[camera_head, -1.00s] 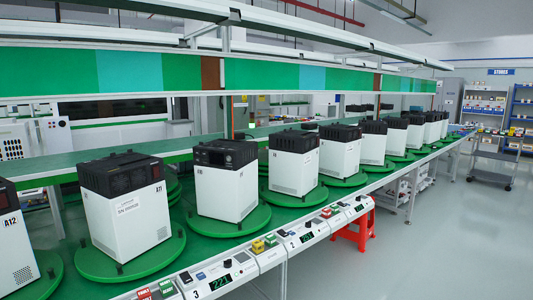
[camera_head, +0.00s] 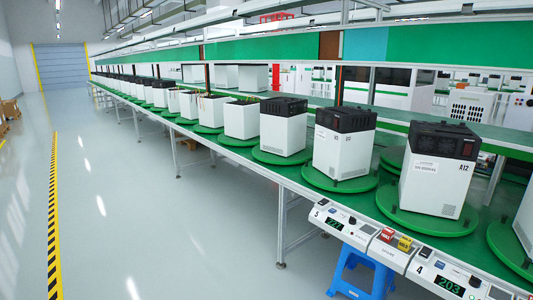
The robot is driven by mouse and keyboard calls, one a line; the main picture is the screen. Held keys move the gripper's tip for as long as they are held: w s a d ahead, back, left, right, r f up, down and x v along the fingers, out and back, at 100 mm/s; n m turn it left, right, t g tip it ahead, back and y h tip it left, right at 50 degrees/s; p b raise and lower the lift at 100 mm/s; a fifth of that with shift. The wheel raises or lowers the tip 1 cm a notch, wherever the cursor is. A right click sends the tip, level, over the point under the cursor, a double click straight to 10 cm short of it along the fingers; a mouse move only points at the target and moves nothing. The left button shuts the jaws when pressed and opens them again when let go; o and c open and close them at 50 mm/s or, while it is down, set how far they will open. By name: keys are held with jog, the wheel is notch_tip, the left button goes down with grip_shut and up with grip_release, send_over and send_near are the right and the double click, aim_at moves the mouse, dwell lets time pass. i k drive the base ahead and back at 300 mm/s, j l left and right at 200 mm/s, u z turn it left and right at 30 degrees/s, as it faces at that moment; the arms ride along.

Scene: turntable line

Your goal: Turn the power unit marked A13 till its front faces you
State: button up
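A line of white power units with black tops stands on round green turntables. I cannot read A13 on any of them. The unit marked A12 (camera_head: 432,184) stands at the right, with its mark on its right face and a printed label on its left face. The unit to its left (camera_head: 341,155) has a small mark on a white face that is too small to read; it sits on its own turntable (camera_head: 338,185). Another black-topped unit (camera_head: 283,134) stands further left. My gripper is not in view.
A control rail with numbered displays, such as station 5 (camera_head: 333,224) and station 4 (camera_head: 448,284), runs along the bench front. A blue stool (camera_head: 357,270) stands under the bench. The floor (camera_head: 150,200) at left is clear, with a yellow-black stripe (camera_head: 54,215).

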aim_at(312, 175)
jog(key=i+j+z, duration=0.1)
jog(key=i+j, duration=0.3)
jog(key=i, duration=0.4)
jog(key=i+j+z, duration=0.1)
jog(key=i+j, duration=0.35)
jog(key=i, duration=0.35)
jog(key=i+j, duration=0.55)
jog(key=i, duration=0.25)
jog(key=i+j+z, duration=0.15)
jog(key=i+j, duration=0.35)
jog(key=i, duration=0.3)
jog(key=i+j+z, duration=0.1)
jog(key=i+j, duration=0.5)
jog(key=i, duration=0.15)
